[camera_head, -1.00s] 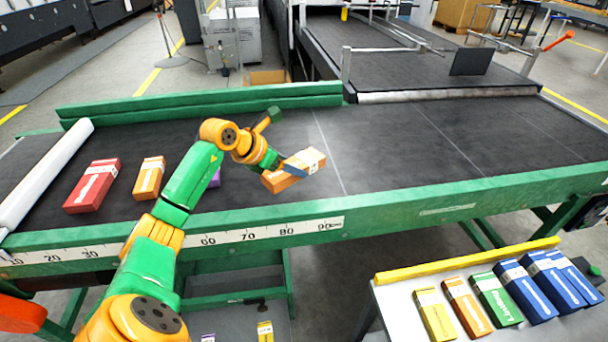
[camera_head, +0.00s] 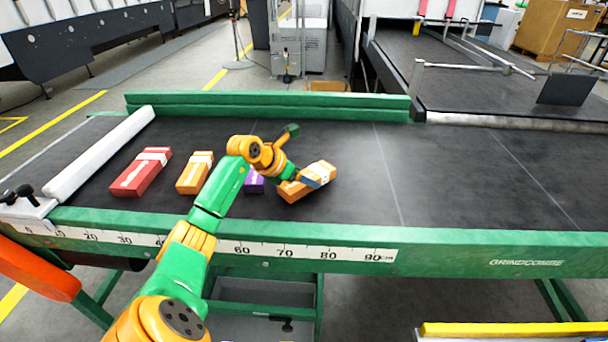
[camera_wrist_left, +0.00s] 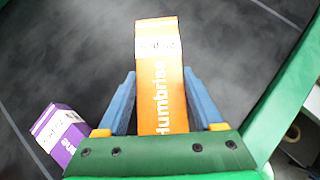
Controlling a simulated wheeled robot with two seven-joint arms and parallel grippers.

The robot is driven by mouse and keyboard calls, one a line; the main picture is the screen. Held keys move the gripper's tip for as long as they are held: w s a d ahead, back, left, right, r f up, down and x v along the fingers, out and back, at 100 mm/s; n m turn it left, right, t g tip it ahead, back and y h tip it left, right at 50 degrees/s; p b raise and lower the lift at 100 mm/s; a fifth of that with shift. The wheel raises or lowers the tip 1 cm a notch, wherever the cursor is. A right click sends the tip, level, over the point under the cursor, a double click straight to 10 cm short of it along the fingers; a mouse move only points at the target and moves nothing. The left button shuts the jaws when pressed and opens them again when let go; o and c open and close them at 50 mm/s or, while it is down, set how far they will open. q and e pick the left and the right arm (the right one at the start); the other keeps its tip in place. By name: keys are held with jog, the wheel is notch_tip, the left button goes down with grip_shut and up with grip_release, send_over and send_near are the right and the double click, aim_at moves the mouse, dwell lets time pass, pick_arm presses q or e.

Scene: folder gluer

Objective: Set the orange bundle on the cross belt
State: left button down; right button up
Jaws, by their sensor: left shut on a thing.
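My left gripper (camera_head: 309,181) is shut on an orange bundle (camera_head: 293,190) with a white band, over the near middle of the black belt (camera_head: 450,175). In the left wrist view, the orange bundle (camera_wrist_left: 162,90) stands lengthwise between the two blue fingers of the left gripper (camera_wrist_left: 158,100). I cannot tell whether its underside touches the belt. A second orange bundle (camera_head: 190,178) lies on the belt further left. My right gripper is not in view.
A purple bundle (camera_head: 255,184) lies close left of the held one, partly hidden by my arm; a red bundle (camera_head: 138,178) lies further left. A white roller (camera_head: 100,155) crosses the belt's left end. Green rails (camera_head: 440,257) edge the belt. Its right part is clear.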

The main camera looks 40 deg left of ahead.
pick_arm(q)
jog(key=shift+f, duration=0.15)
jog(key=shift+f+b, duration=0.5)
jog(key=shift+f, duration=0.15)
grip_release()
